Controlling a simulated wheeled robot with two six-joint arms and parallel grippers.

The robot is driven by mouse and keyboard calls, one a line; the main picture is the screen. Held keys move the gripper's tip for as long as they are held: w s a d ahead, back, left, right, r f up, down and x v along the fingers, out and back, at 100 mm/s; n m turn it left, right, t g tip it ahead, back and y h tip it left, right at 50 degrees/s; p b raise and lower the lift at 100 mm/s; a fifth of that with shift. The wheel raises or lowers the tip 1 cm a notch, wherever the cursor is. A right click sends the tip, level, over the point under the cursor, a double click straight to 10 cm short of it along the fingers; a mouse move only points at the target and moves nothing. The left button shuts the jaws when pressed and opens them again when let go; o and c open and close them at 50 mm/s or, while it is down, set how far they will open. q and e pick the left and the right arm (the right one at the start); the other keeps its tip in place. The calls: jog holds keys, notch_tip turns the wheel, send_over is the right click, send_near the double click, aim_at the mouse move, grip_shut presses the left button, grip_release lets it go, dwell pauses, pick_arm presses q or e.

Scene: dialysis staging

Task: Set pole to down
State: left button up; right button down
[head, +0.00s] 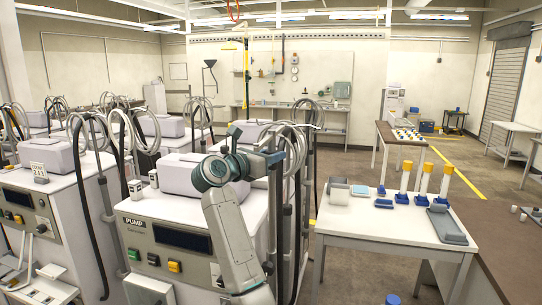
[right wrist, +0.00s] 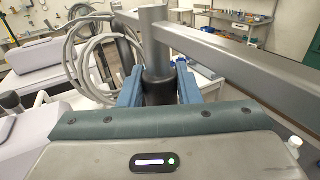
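The pole (right wrist: 153,40) is a grey upright post with a dark sleeve (right wrist: 158,88) in the right wrist view. A grey horizontal bar runs from it to the right. In the head view the pole (head: 273,215) stands upright at the right side of the front pump machine (head: 160,226). My right gripper (right wrist: 160,84) has its two blue fingers on either side of the dark sleeve, with no clear gap showing. In the head view my right gripper (head: 270,157) reaches the upper part of the pole. My left gripper is not in view.
Coiled grey hoses (head: 287,150) hang close to the pole. A white table (head: 370,222) with blue-based bottles stands to the right. More machines (head: 60,205) stand at the left. Open floor (head: 345,165) lies behind the white table.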

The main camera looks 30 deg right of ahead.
aim_at(269, 219)
notch_tip(269, 219, down, 18)
jog(key=b, duration=1.5)
jog(key=shift+b, duration=0.35)
jog(key=shift+f+b, duration=0.4)
jog(key=shift+f, duration=0.2)
jog(key=c, duration=1.1)
grip_release()
